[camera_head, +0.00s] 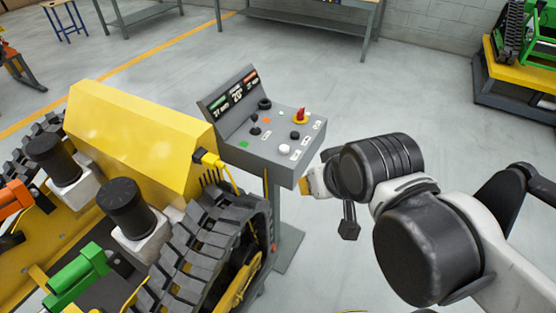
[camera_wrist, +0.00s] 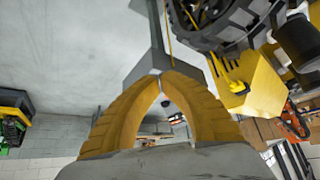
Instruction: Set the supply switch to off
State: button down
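The grey control console (camera_head: 262,165) stands on a post, its sloped top facing up. On top is a red handle on a yellow base (camera_head: 301,117), which looks like a switch. Also there are a black knob (camera_head: 264,104), a black lever (camera_head: 254,126), another black knob (camera_head: 295,135) and a white button (camera_head: 284,149). The labels are too small to read, so I cannot tell which is the supply switch or its setting. My gripper (camera_head: 304,186) is near the console's right front corner. In the wrist view its yellow fingers (camera_wrist: 160,78) meet at the tips, with nothing visible held.
A yellow tracked carrier (camera_head: 140,125) stands close to the console's left, with a yellow plug and cable (camera_head: 208,158) between them. Another carrier (camera_head: 520,75) is at the far right. Workbenches (camera_head: 305,18) stand at the back. Floor behind the console is clear.

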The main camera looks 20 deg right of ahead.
aim_at(300, 116)
jog(key=i+l+z, duration=0.25)
jog(key=i+l, duration=0.65)
jog(key=l, duration=0.1)
